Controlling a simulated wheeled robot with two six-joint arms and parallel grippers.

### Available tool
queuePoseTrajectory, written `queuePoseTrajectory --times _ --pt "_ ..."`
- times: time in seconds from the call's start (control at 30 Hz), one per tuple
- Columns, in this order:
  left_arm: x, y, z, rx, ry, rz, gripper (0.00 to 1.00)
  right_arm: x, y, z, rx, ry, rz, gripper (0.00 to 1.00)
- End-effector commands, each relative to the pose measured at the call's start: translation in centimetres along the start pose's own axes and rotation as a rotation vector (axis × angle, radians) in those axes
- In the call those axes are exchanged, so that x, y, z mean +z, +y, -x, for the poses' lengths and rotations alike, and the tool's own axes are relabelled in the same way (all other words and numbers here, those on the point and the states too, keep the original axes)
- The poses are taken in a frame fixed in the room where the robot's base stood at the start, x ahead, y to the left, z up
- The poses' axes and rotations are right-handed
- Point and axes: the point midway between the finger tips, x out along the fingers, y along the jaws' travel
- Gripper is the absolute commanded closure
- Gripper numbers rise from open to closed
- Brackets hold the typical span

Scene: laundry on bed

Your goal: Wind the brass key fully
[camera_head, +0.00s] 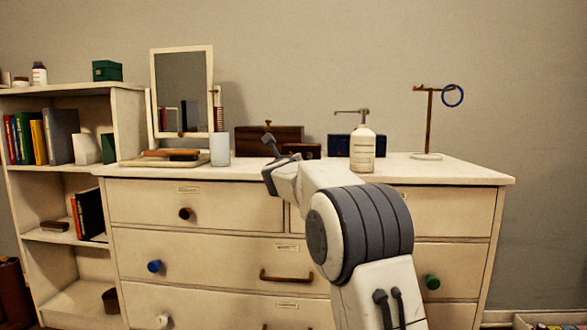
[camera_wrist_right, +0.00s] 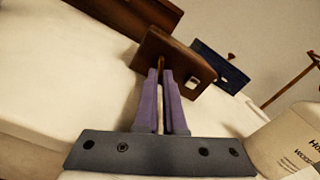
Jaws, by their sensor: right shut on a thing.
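A small brown wooden box (camera_wrist_right: 178,58) stands on the dresser top directly in front of my right gripper (camera_wrist_right: 164,74); it also shows in the head view (camera_head: 302,150). My right gripper's purple fingers are shut on a thin brass piece (camera_wrist_right: 162,64) at the box's face, which looks like the brass key. The fingers hide most of it, so how far it is turned cannot be told. In the head view my right gripper (camera_head: 270,143) reaches over the dresser from the right. My left gripper is in neither view.
Behind stand a larger brown box (camera_head: 285,135) and a dark blue box (camera_head: 342,146). A white pump bottle (camera_head: 362,152) is close on the right. A mirror (camera_head: 182,90), a pale cup (camera_head: 219,150) and a brass stand with a blue ring (camera_head: 453,96) are farther off.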

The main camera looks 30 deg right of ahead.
Motion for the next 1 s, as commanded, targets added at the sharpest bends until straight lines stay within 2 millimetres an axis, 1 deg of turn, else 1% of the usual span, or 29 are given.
queuePoseTrajectory --times 0.03,0.3,1.0 --pt "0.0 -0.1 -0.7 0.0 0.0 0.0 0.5 -0.4 0.2 0.0 -0.001 0.0 -0.045 1.0" --pt "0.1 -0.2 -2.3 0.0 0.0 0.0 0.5 -0.3 0.5 -0.1 -0.001 0.001 -0.301 1.0" --pt "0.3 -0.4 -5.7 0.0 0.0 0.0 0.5 0.1 1.1 -0.1 -0.001 0.002 -0.965 1.0"
